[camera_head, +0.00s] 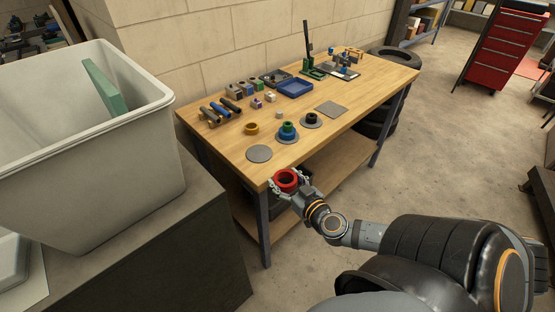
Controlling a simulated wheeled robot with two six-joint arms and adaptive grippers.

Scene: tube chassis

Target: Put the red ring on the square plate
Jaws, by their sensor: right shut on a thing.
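My right gripper (294,186) is shut on the red ring (286,176). It holds the ring at the near edge of the wooden table, in front of the round plate. The square plate (332,109) is a flat grey sheet lying on the right part of the table, with nothing on it. The gripper and ring are apart from it, nearer to me. My left gripper does not show.
A grey round plate (259,153), a yellow ring (251,128), a blue and green ring stack (288,131) and a black ring on a disc (311,119) stand on the wooden table (225,142). A blue tray (295,87) and a green press (312,70) are behind. A white bin (160,200) is at left.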

